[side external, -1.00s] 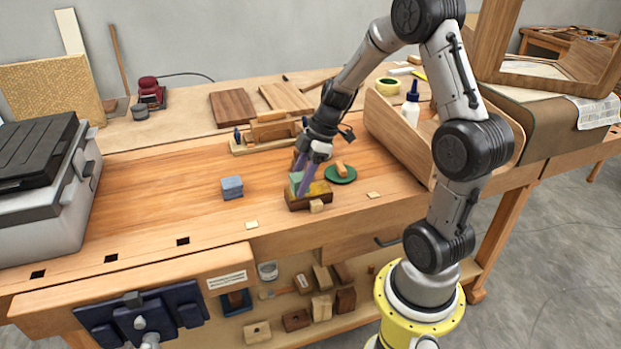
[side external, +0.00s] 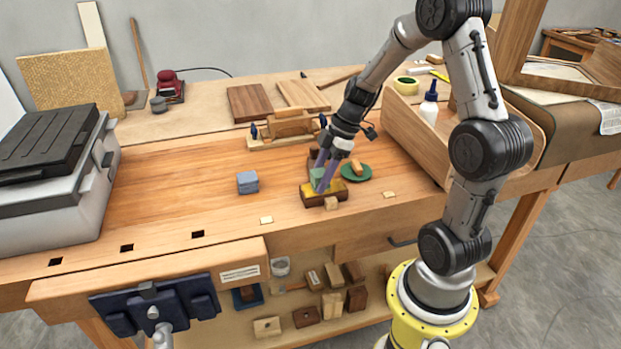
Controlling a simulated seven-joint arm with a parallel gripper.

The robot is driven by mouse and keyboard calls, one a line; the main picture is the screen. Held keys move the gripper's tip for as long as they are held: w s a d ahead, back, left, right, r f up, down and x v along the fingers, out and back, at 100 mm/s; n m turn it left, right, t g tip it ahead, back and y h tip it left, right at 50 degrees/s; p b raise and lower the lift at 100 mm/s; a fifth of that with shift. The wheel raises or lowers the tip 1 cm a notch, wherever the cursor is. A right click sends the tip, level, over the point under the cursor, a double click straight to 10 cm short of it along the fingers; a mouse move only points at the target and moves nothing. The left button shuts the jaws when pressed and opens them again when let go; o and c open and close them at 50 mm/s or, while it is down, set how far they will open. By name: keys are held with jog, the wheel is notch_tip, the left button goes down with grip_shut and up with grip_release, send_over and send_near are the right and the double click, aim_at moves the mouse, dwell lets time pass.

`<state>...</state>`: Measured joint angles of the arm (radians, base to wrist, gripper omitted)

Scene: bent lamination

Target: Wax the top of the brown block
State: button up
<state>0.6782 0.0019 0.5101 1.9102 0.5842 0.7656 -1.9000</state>
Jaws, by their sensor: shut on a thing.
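The brown block (side external: 313,201) lies on the bench top near the front edge, with a yellow layer (side external: 308,192) showing on its top. My gripper (side external: 324,178) points down over the block, shut on a small green piece (side external: 317,175). The green piece is at the top of the block and seems to touch it; the exact contact is too small to tell. The fingers and green piece hide the middle of the block's top.
A green dish (side external: 357,173) with a tan piece stands just right of the block. A small wooden cube (side external: 331,203) sits against its front. A blue-grey block (side external: 247,182) is to the left. A wooden tray (side external: 412,141) is at the right.

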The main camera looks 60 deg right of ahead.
aim_at(342, 184)
jog(key=shift+s+d, duration=2.2)
jog(key=shift+s, duration=0.05)
jog(key=shift+a, duration=0.15)
jog(key=shift+w+a, duration=4)
jog(key=shift+w, duration=0.05)
jog(key=shift+s+d+r, duration=0.1)
jog(key=shift+s+d, duration=4.25)
notch_tip(342, 184, up, 8)
jog(key=shift+a, duration=0.1)
